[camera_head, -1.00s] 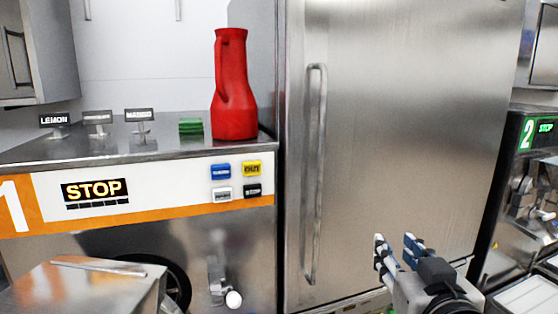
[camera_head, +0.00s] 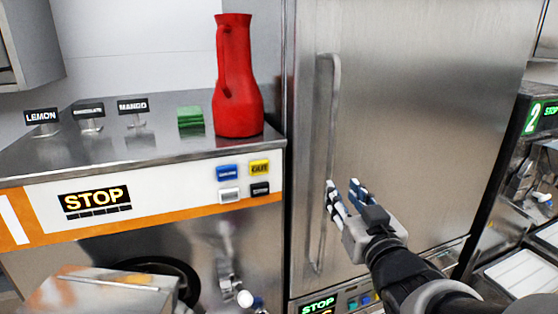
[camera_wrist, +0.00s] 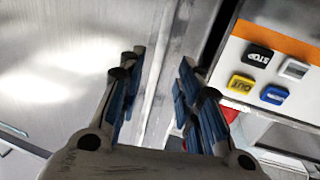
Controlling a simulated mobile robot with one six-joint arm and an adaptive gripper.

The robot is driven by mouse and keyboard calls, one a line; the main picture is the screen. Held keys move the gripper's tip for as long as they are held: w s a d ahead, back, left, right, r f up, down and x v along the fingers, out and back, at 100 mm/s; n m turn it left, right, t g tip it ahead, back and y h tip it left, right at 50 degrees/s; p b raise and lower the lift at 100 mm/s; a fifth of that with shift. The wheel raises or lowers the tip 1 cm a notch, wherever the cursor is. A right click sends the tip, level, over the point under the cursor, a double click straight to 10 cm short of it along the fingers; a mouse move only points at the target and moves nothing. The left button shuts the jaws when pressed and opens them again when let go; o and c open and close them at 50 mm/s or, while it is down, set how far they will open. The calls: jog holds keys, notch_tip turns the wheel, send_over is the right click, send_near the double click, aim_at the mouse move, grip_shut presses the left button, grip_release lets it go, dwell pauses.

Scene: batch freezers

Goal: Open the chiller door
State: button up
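The chiller door (camera_head: 430,110) is a tall brushed-steel panel and looks closed. Its long vertical bar handle (camera_head: 331,120) is near the door's left edge. My gripper (camera_head: 346,187) is in front of the door at the handle's lower half. Its left finger overlaps the bar in the head view. In the wrist view, my gripper's fingers (camera_wrist: 157,85) are spread apart with nothing clamped. A pale vertical strip, perhaps the handle, shows between them. I cannot tell whether the fingers touch the handle. The door's surface (camera_wrist: 60,75) fills the left of the wrist view.
Machine 1 (camera_head: 160,208) stands left of the chiller, with coloured buttons, a red pitcher (camera_head: 238,95), a green stack (camera_head: 190,117) and flavour signs on top. Machine 2 (camera_head: 530,150) is at the right. A lit STOP panel (camera_head: 318,306) sits below the door.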

aim_at(330, 176)
jog(key=w, duration=0.3)
jog(key=w+a, duration=0.1)
jog(key=w, duration=0.5)
jog(key=shift+w+a+f, duration=0.1)
jog(key=shift+w+a, duration=0.05)
jog(key=shift+w, duration=0.25)
grip_shut()
